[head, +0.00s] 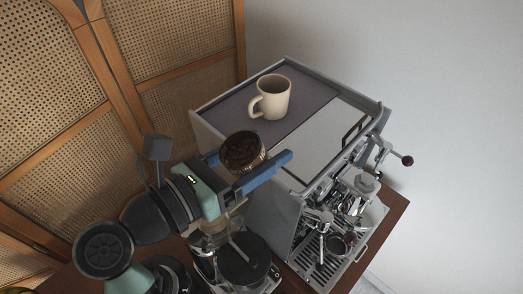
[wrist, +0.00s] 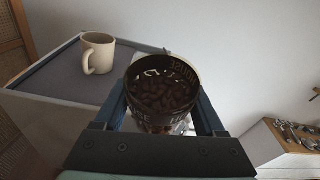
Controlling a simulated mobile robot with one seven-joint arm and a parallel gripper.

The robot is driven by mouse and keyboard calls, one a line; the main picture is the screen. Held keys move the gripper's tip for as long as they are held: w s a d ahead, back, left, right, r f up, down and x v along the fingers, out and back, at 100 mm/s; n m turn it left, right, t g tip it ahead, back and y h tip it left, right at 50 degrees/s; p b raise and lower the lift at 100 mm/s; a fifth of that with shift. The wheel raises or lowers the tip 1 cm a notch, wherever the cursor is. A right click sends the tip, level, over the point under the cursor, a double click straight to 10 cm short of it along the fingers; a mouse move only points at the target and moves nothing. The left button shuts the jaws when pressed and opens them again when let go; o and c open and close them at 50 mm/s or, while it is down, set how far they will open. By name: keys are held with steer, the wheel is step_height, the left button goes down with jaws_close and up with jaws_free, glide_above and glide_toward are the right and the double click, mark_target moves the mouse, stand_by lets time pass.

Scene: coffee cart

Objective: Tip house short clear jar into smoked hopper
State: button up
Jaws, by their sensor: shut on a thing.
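The short clear jar (head: 241,150) is full of dark coffee beans, and its open mouth faces up. My gripper (head: 256,170) is shut on it, one blue finger on each side. In the wrist view the jar (wrist: 162,88) sits between the fingers, near upright, with lettering around its inner rim. The jar is held in the air, above the grinder beside the espresso machine. The smoked hopper (head: 243,262) seems to be the dark round part below my gripper in the head view; my arm hides some of it. The hopper is not seen in the wrist view.
A steel espresso machine (head: 318,155) stands right of the jar, with a cream mug (head: 271,97) on its top tray. The mug also shows in the wrist view (wrist: 97,53). Steam and portafilter parts stick out at its front right. A cane screen (head: 150,60) stands behind left.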

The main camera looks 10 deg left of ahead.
steer(key=shift+s+a+n+t+h+b, duration=0.1)
steer(key=shift+a+n+t+h+b, duration=0.45)
steer(key=shift+b, duration=0.6)
steer(key=shift+s+a+n+t+h+b, duration=0.1)
steer(key=shift+n+t+h+b, duration=0.15)
steer(key=shift+t+h+b, duration=0.1)
